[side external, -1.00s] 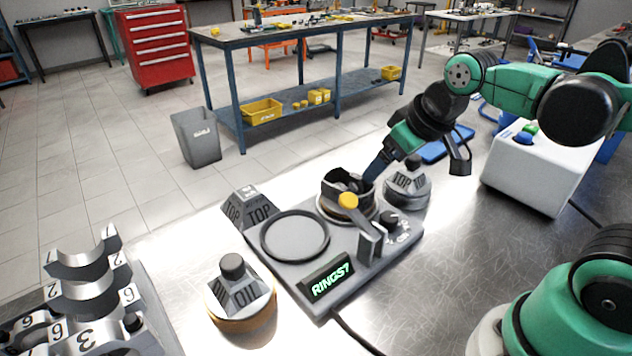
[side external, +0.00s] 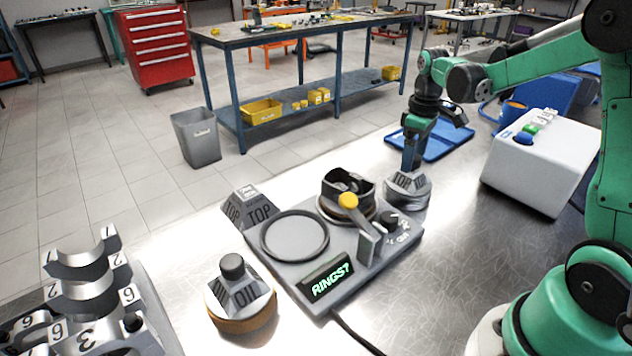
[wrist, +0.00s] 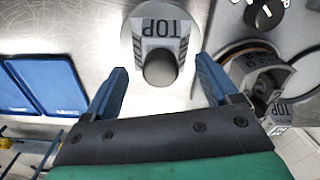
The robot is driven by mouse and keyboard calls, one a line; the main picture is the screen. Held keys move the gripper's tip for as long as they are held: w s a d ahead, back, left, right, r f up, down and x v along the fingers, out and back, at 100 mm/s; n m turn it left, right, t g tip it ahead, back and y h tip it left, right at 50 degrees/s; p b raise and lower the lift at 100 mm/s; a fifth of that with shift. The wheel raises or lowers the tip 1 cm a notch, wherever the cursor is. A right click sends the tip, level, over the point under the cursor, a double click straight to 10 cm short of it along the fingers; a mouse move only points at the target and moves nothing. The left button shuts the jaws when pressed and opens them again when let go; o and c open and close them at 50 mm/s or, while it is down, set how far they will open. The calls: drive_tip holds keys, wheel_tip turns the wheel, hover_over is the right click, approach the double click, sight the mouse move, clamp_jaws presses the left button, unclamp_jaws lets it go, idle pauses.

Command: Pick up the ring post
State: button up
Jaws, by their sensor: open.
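The ring post, a grey block marked TOP with a black knob on a round base, stands upright in the side external view (side external: 407,188), behind the grey RINGS? fixture. In the wrist view the post (wrist: 160,38) shows with its knob pointing at the camera. My gripper (side external: 409,168) points down right over the post, and its fingers hide the knob in the side view. In the wrist view my gripper (wrist: 160,66) is open, with one blue finger on each side of the knob.
A blue tray (side external: 440,148) lies behind my gripper, and a white button box (side external: 540,165) stands to the right.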

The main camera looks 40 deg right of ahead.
drive_tip(key=shift+f, duration=0.8)
clamp_jaws()
idle(0.9)
